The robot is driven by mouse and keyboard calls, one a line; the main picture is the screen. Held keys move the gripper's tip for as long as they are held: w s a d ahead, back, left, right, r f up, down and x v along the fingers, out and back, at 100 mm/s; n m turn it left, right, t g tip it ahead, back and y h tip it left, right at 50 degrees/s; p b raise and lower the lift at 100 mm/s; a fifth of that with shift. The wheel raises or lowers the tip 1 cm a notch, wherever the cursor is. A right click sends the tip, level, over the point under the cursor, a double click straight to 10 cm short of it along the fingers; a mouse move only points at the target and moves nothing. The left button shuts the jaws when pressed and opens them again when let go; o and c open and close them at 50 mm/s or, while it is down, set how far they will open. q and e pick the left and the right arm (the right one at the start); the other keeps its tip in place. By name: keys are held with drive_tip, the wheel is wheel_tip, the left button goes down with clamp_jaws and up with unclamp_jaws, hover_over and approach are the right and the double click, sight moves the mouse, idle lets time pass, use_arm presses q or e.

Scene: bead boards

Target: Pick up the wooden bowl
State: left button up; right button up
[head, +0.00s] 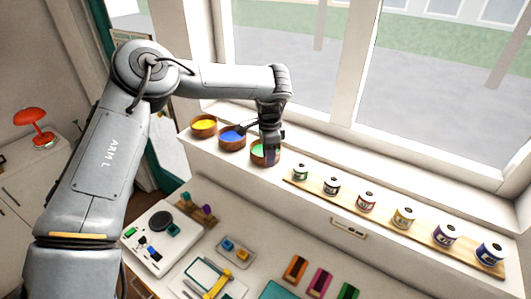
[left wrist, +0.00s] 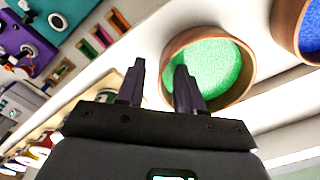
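Three round wooden bowls stand in a row on the window sill: one with yellow contents (head: 204,126), one with blue contents (head: 231,138), one with green contents (head: 257,155). My left gripper (head: 271,155) points down at the green-filled bowl and partly hides it. In the left wrist view this bowl (left wrist: 244,86) lies beyond the open fingers (left wrist: 160,68). One finger overlaps the green contents and the other appears outside the wall, with the near rim between them. Contact cannot be told. The blue-filled bowl (left wrist: 283,22) is at the upper right there. My right gripper is not in view.
Several labelled jars stand on a wooden strip (head: 380,218) right of the bowls. The lower desk holds a white board (head: 150,258), trays and coloured blocks. A red lamp (head: 31,117) is at far left. The window is close behind the sill.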

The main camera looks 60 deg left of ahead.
use_arm(q)
drive_tip(key=shift+f, duration=0.8)
clamp_jaws()
drive_tip(key=shift+r, duration=0.1)
